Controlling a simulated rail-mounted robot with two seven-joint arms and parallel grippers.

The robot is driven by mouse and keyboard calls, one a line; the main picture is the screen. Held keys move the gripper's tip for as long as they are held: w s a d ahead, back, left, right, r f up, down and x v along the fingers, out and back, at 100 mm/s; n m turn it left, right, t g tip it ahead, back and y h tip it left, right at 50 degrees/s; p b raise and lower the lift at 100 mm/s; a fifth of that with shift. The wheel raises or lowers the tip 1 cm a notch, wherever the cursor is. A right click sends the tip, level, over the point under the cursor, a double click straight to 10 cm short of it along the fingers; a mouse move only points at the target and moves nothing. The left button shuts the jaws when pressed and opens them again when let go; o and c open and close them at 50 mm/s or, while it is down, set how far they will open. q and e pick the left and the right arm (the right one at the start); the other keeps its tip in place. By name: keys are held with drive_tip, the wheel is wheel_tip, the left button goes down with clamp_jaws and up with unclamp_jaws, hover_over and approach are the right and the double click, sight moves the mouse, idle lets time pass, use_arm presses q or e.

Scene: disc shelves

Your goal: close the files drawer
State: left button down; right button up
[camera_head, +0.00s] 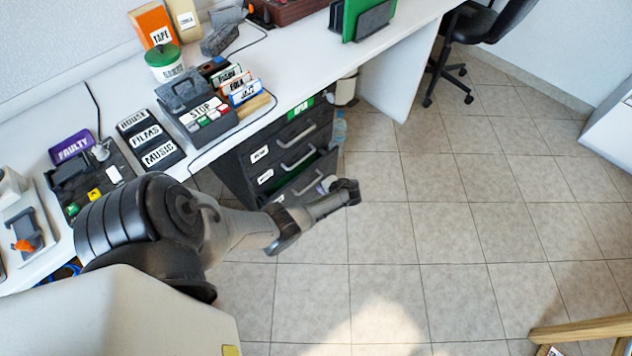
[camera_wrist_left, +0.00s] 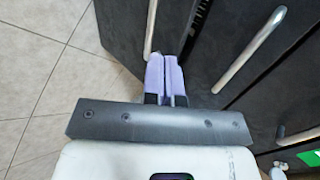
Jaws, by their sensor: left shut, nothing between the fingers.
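A dark drawer cabinet (camera_head: 232,166) stands under the white desk. Its drawers have silver bar handles and small white labels that are too small for me to read. One lower drawer (camera_head: 302,181) stands partly pulled out, with a green strip showing at its top edge. My left gripper (camera_head: 326,184) is at this drawer's front, its fingers shut and empty. In the left wrist view its purple fingers (camera_wrist_left: 165,72) point at the dark drawer front, close beside a silver handle (camera_wrist_left: 150,28). I cannot tell whether they touch it. My right gripper is not in view.
The white desk (camera_head: 110,80) above carries disc boxes, label blocks, a green-lidded tub (camera_head: 165,62) and devices. A water bottle (camera_head: 340,127) stands on the floor beside the cabinet. An office chair (camera_head: 470,40) is at the back. The tiled floor right of the cabinet is clear.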

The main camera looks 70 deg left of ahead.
use_arm(q)
drive_tip(key=d+r, duration=0.1)
drive_tip(key=m+g+y+b, duration=0.15)
drive_tip(key=m+b, duration=0.75)
drive_tip(key=m, duration=0.9)
approach(293, 184)
wheel_tip(293, 184, down, 4)
drive_tip(key=s+a, duration=0.1)
drive_tip(key=a, duration=0.1)
drive_tip(key=shift+s+a+t+y+b, duration=0.25)
drive_tip(key=shift+s+a+y+b, duration=0.1)
drive_tip(key=shift+s+a+b, duration=0.6)
drive_tip(key=shift+a, duration=0.5)
drive_tip(key=shift+r, duration=0.1)
